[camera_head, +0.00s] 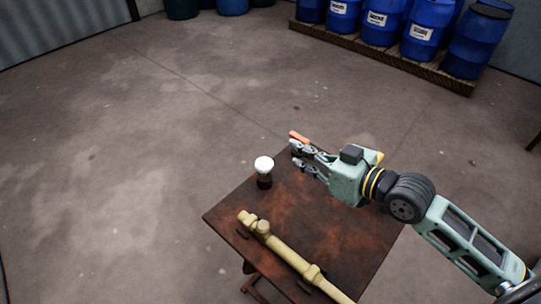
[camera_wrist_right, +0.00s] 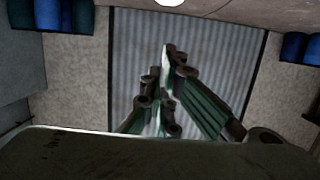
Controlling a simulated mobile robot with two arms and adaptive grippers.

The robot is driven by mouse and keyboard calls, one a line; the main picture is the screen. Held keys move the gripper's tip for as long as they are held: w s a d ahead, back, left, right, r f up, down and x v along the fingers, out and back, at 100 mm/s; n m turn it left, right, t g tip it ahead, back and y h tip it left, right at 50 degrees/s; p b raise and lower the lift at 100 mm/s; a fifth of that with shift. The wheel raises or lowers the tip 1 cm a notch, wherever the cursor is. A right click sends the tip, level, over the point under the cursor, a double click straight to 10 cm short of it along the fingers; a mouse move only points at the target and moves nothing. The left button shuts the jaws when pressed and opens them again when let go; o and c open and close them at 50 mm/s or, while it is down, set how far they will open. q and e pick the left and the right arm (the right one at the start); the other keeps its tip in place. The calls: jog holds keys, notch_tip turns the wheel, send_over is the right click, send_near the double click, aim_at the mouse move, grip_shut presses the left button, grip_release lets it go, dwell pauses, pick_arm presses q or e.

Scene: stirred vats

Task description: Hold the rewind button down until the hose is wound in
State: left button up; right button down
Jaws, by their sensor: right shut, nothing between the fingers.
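My right gripper (camera_head: 296,155) is above the far part of a rusty brown table (camera_head: 325,225), its fingers pointing left. Its fingers also show in the wrist view (camera_wrist_right: 168,52), drawn together with nothing between them. A small white-topped item with a dark lower part (camera_head: 264,166) stands near the table's far left edge, left of the fingertips and apart from them. A small orange piece (camera_head: 298,136) shows beside the fingertips; I cannot tell what it belongs to. I cannot make out a rewind button or hose for certain. My left gripper is not in view.
A yellowish pipe with fittings (camera_head: 290,256) lies along the table's near left side. Blue drums (camera_head: 425,30) stand on a wooden pallet (camera_head: 385,55) at the back right. The concrete floor (camera_head: 120,160) left of the table is clear. A corrugated shutter (camera_wrist_right: 200,50) shows in the wrist view.

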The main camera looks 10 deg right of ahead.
jog(key=p, duration=0.2)
send_over(271, 165)
jog(key=shift+w+a+f, duration=0.15)
jog(key=shift+w+f, duration=0.05)
jog(key=shift+f, duration=0.85)
notch_tip(271, 165, down, 3)
jog(key=shift+s+f, duration=0.1)
jog(key=shift+s, duration=0.05)
jog(key=shift+f, duration=0.55)
jog(key=shift+f, duration=0.15)
